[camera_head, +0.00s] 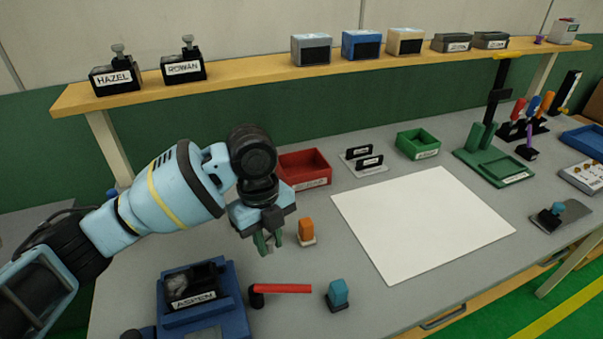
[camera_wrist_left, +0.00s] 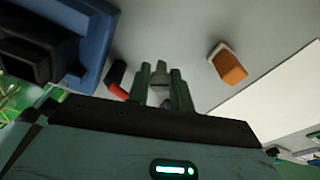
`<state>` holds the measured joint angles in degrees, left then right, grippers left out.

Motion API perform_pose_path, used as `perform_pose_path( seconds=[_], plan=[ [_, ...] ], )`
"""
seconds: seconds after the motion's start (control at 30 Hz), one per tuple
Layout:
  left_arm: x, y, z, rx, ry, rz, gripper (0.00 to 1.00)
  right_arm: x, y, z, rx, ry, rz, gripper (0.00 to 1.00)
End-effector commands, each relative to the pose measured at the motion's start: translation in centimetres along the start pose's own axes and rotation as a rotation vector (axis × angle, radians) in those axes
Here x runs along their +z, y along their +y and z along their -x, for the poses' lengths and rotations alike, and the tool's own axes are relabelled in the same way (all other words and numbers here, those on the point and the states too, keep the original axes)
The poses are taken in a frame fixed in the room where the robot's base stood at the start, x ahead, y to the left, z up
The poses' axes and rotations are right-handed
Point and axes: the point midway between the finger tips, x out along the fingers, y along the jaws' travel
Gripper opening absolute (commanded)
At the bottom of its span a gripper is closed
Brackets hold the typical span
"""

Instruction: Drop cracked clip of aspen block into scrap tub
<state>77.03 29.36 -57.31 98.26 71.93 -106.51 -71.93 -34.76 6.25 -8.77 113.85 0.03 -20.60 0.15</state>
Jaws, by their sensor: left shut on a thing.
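My left gripper (camera_head: 265,243) hangs above the grey bench, its green fingers pointing down. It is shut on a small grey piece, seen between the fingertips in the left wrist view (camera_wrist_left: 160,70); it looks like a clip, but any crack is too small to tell. The black block labelled ASPEN (camera_head: 193,290) sits in a blue fixture (camera_head: 230,290), below and left of the gripper. A red tub (camera_head: 305,168) stands behind the gripper, apart from it; its label is unreadable. My right gripper is not in view.
A white sheet (camera_head: 420,220) lies clear. A green tub (camera_head: 418,143) and black card holders (camera_head: 365,160) stand behind. A shelf (camera_head: 240,68) carries HAZEL and ROWAN blocks.

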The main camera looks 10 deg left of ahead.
Motion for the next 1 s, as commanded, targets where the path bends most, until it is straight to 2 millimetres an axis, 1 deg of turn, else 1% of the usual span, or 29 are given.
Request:
perform_pose_path(
  seconds=[0.17, 0.6, 1.0],
  plan=[
    [0.7, 0.8, 0.4, -0.037, -0.001, 0.29, 0.01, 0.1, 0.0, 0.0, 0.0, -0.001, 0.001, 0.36],
    [2.4, 2.9, 1.7, -0.141, 0.0, 1.137, 0.01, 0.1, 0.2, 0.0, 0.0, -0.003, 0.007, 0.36],
    [3.6, 4.8, 2.7, -0.231, 0.0, 1.879, 0.01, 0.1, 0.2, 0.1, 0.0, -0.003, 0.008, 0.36]
  ],
)
